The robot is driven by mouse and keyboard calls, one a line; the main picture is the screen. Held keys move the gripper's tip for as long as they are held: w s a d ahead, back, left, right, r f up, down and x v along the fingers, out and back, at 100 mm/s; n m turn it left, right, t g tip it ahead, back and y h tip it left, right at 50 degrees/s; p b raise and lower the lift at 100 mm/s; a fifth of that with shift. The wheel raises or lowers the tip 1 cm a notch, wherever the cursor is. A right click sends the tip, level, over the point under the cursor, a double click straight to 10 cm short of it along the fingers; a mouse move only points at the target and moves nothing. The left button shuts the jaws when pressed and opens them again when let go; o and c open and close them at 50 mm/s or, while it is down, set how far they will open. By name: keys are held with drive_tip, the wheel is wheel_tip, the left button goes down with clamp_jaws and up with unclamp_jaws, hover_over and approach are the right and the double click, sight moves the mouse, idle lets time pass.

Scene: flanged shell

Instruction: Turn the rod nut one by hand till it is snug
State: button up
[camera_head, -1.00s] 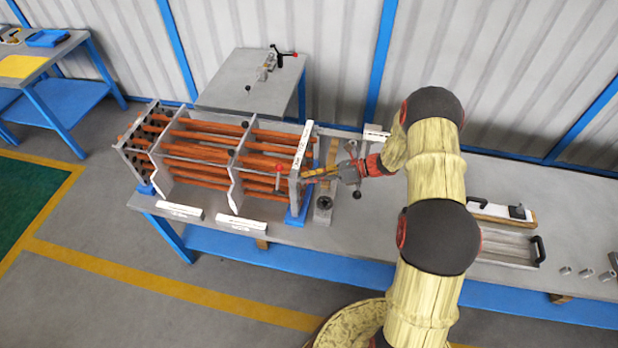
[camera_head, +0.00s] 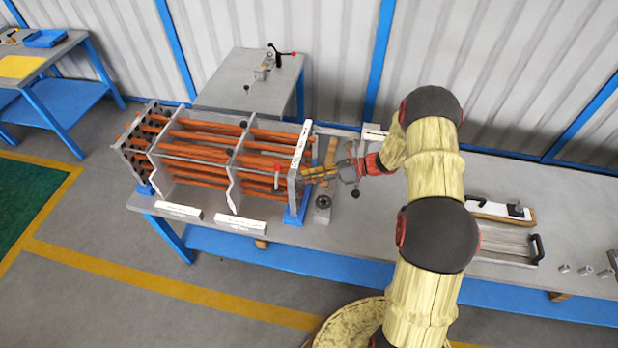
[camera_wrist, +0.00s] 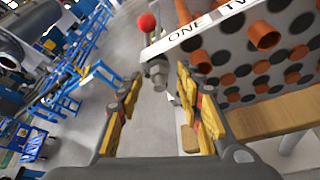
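The flanged shell's perforated end plate (camera_wrist: 285,65) fills the upper right of the wrist view. A white strip lettered "ONE TW…" (camera_wrist: 205,30) runs along its edge. A grey rod end with what looks like rod nut one (camera_wrist: 157,72) sticks out near the word ONE. My gripper (camera_wrist: 157,80) has its two yellow-and-black fingers apart, one on each side of this end in the picture. I cannot tell whether either finger touches it. In the head view my gripper (camera_head: 305,174) is at the right end plate, and the nut is too small to make out.
Orange tubes (camera_head: 200,152) run through the baffles left of the end plate. A red ball knob (camera_wrist: 147,22) stands close to the rod end. A grey block with a dark round part (camera_head: 322,203) sits on the bench below my gripper. A tray (camera_head: 505,243) lies to the right.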

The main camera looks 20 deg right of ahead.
drive_tip(key=v, duration=1.2)
drive_tip(key=shift+r, duration=0.1)
